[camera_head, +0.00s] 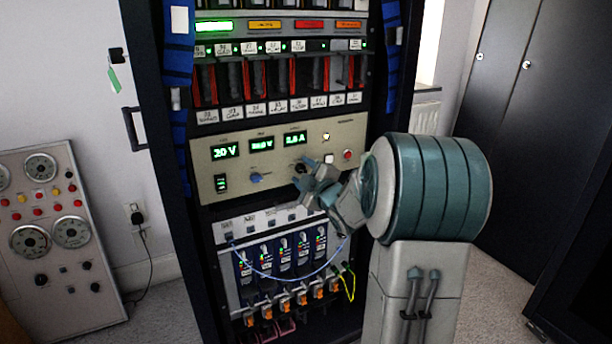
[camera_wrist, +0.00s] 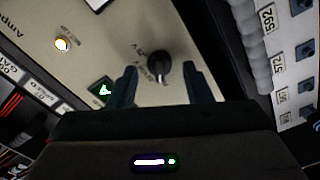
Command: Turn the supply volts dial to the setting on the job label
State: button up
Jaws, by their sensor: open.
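The beige supply panel (camera_head: 330,145) sits mid-rack, with green displays; the left one (camera_head: 225,151) reads 20 V. A blue-pointered dial (camera_head: 256,178) is at its lower middle. Another dark dial (camera_head: 301,168) is to the right, partly behind my gripper (camera_head: 306,184). In the wrist view a black round dial (camera_wrist: 158,68) lies between the open fingers of my gripper (camera_wrist: 162,82), with a gap on both sides. I cannot tell how deep the fingers reach. The dial lettering is too small to read surely, and I cannot make out which label is the job label.
A round amber light (camera_head: 326,139) and a red button (camera_head: 347,155) are on the panel's right. Below are blue modules (camera_head: 265,255) with a looping blue cable. A gauge panel (camera_head: 50,235) leans at the left. A green tag (camera_head: 113,80) hangs beside the rack.

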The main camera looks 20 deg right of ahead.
jog(key=s+p, duration=0.2)
jog(key=s, duration=1.1)
jog(key=shift+s+d, duration=0.25)
jog(key=shift+s, duration=0.15)
